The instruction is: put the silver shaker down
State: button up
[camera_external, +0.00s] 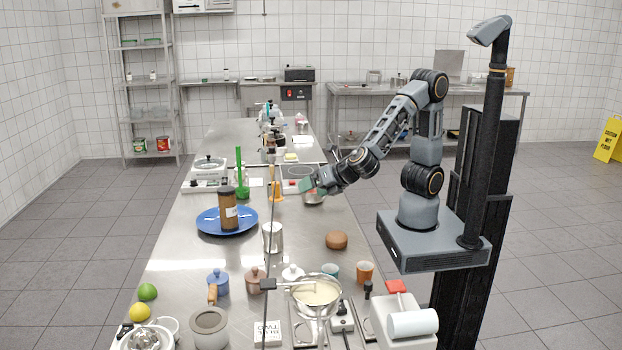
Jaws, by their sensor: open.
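The silver shaker appears to be the upright metal cylinder (272,238) standing on the steel worktop (185,262), right of the blue plate. A thin dark vertical rod passes in front of it. My gripper (308,187) reaches in from the right, over the worktop and farther back than this cylinder, apart from it. Its jaws are open; the gap between the fingers is small in this view. A small metal bowl or pan (314,198) shows just below my gripper; I cannot tell whether they touch.
A blue plate (207,222) carries a brown jar (228,208). A brown round object (337,240) lies near the right edge. Pots, cups and a strainer (317,283) crowd the near end. A green utensil (241,180) stands farther back. Some bare steel lies around the cylinder.

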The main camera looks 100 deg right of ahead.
jog(key=s+d+m+g+y, duration=0.2)
jog(key=s+m, duration=0.4)
jog(key=m, duration=0.6)
jog(key=s+d+r+m+g+y, duration=0.1)
jog(key=s+d+m+g+y, duration=0.2)
jog(key=s+d+m, duration=0.3)
jog(key=s+m+g, duration=0.1)
jog(key=m, duration=0.4)
jog(key=shift+s+m, duration=0.3)
jog(key=shift+m, duration=0.1)
